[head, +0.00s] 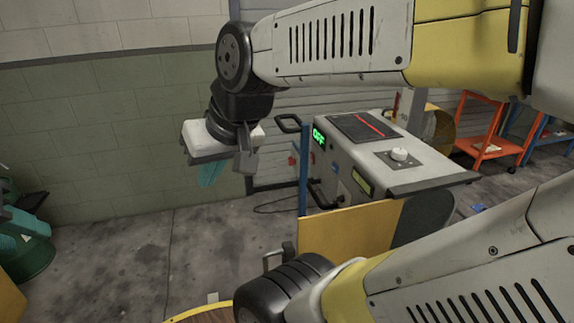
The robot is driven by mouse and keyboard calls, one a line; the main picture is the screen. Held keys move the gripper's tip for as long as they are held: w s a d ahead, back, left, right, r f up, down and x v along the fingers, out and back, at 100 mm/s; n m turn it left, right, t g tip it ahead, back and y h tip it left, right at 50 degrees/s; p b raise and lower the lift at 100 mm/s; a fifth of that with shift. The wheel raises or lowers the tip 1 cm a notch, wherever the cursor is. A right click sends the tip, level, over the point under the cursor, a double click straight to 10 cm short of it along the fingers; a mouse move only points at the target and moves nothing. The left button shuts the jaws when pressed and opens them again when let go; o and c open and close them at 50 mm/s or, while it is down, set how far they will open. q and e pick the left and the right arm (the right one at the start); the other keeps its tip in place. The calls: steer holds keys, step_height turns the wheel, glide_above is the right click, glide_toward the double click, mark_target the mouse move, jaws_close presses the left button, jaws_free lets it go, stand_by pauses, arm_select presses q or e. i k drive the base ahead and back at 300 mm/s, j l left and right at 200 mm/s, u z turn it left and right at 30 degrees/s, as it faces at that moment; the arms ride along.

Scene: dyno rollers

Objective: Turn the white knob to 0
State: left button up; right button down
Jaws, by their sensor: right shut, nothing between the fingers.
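The white knob (399,155) sits on a dark square plate on the sloping top of a grey console (345,160). Its pointer and scale marks are too small to read. My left gripper (222,168) hangs in the air to the left of the console, well apart from the knob. A teal piece shows below it, and its finger gap is not clear. My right gripper (276,256) is low in front of the console, partly hidden behind its own wrist. It is shut and empty, away from the knob.
A green lit display reading OFF (319,137) is on the console's left end. A dark panel with a red line (362,127) lies beside the knob. Handles stick out of the console. An orange cart (488,140) stands behind at right. Floor (120,260) is open at left.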

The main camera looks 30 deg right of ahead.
mark_target(398, 154)
steer(key=z, duration=1.8)
